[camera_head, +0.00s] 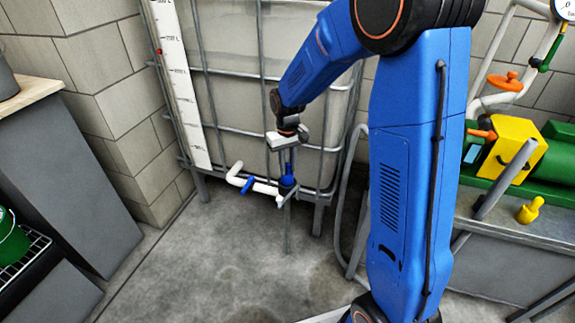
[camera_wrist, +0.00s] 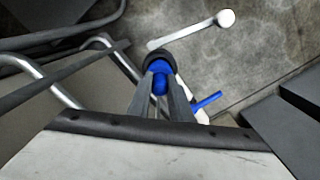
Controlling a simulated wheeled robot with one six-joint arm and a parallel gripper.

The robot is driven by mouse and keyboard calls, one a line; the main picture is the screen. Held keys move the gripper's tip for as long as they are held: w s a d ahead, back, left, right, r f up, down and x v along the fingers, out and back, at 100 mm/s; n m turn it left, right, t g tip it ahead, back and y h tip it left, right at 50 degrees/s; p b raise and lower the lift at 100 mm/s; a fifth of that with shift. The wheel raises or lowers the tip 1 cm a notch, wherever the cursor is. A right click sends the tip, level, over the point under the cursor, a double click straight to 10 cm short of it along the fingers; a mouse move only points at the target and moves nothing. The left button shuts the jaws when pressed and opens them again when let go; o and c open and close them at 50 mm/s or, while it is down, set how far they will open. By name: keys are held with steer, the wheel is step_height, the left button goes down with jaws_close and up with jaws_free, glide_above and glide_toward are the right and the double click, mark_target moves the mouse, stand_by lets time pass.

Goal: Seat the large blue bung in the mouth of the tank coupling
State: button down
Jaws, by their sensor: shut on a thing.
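My gripper (camera_head: 287,165) points down in front of the tank, with its fingers shut on the blue bung (camera_head: 287,181). In the wrist view the fingertips (camera_wrist: 161,88) close on the bung's blue knob (camera_wrist: 160,84). A dark round rim (camera_wrist: 152,58) with blue inside shows just beyond the knob. The tank coupling stands at the end of the white outlet pipe (camera_head: 265,188), directly under the gripper. The bung and fingers hide its mouth. I cannot tell whether the bung is inside the mouth or just above it.
A blue valve handle (camera_head: 248,185) sits on the pipe, left of the coupling; it also shows in the wrist view (camera_wrist: 208,102). The caged white tank (camera_head: 235,100) stands close behind. A bench (camera_head: 520,225) with a green and yellow machine is at right. The floor in front is clear.

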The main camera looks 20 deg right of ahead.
mark_target(287, 174)
steer(key=shift+f, duration=1.7)
steer(key=c, duration=1.5)
jaws_free()
steer(key=shift+c, duration=0.2)
steer(key=shift+r, duration=0.15)
step_height(287, 174, up, 17)
